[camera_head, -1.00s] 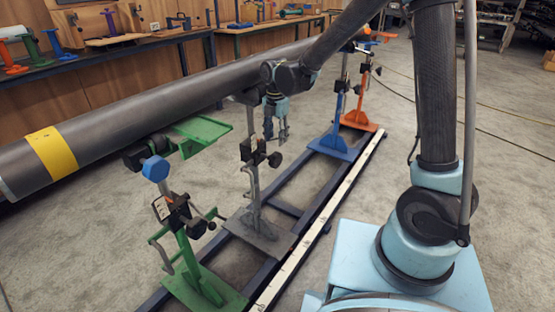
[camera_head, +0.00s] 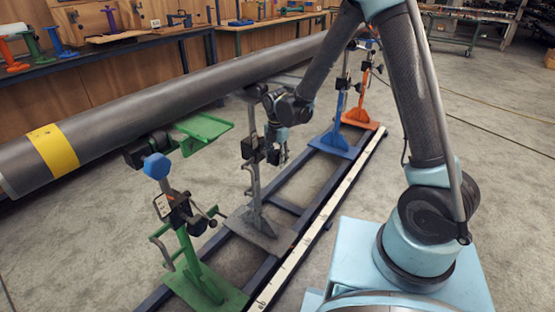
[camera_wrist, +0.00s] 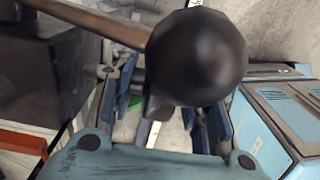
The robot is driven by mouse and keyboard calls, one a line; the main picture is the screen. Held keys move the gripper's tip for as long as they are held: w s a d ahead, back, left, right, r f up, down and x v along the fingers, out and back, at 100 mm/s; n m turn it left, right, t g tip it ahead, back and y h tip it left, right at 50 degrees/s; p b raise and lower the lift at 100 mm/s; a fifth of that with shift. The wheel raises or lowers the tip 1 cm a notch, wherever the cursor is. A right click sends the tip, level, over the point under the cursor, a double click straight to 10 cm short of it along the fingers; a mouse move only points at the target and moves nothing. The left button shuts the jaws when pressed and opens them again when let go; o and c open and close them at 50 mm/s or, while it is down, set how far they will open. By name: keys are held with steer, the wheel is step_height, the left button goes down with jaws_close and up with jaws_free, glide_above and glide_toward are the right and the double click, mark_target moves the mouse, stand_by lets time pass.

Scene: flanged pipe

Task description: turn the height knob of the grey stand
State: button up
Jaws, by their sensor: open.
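The grey stand (camera_head: 254,195) stands on the dark rail frame, between the green stand and the blue stand. Its black height knob (camera_head: 273,157) is on the right of its post, small and partly hidden by my gripper (camera_head: 279,148). My gripper hangs beside the post, pointing down at knob height. In the wrist view a large round black knob (camera_wrist: 197,57) fills the upper middle and covers part of the right finger. My open gripper's blue fingers (camera_wrist: 165,108) show left of and below it. I cannot tell whether they touch the knob.
A long grey pipe (camera_head: 200,78) with a yellow band runs above the stands. The green stand (camera_head: 190,240) is nearer me; the blue stand (camera_head: 338,140) and orange stand (camera_head: 361,115) are farther back. Concrete floor (camera_head: 455,170) is open on the right.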

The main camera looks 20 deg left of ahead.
steer(key=shift+f, duration=0.1)
jaws_close()
steer(key=shift+g, duration=0.8)
jaws_free()
steer(key=shift+t, duration=0.3)
